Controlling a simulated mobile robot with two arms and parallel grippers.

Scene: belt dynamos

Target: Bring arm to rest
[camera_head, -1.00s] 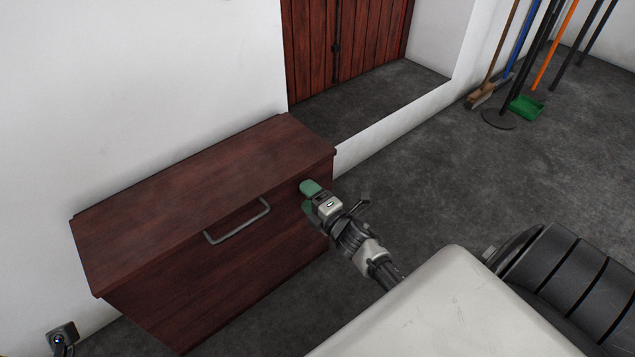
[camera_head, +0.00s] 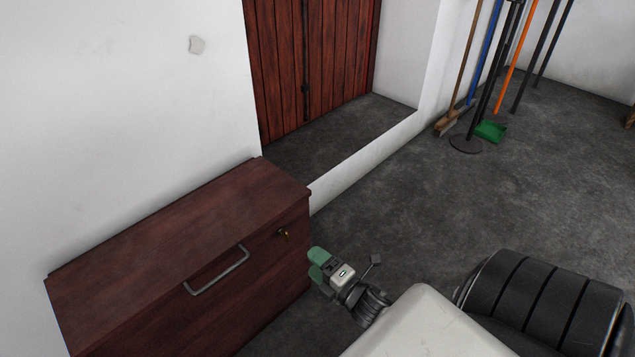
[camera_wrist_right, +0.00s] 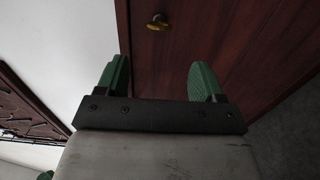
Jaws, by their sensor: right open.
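My right gripper (camera_head: 318,264) has green fingertips and is beside the right end of the dark red wooden cabinet (camera_head: 180,220) in the head view. In the right wrist view its two green fingers (camera_wrist_right: 158,82) stand apart with nothing between them. The cabinet's front (camera_wrist_right: 215,35) and a brass key or lock (camera_wrist_right: 157,22) show beyond the fingers. In the head view the same brass lock (camera_head: 283,235) is clear of the gripper.
The cabinet has a grey bar handle (camera_head: 216,270). Brooms (camera_head: 447,122) and a green dustpan (camera_head: 490,131) stand at the back by the wall. A red wooden door (camera_head: 310,65) is in a recess. The grey floor (camera_head: 420,190) between is clear.

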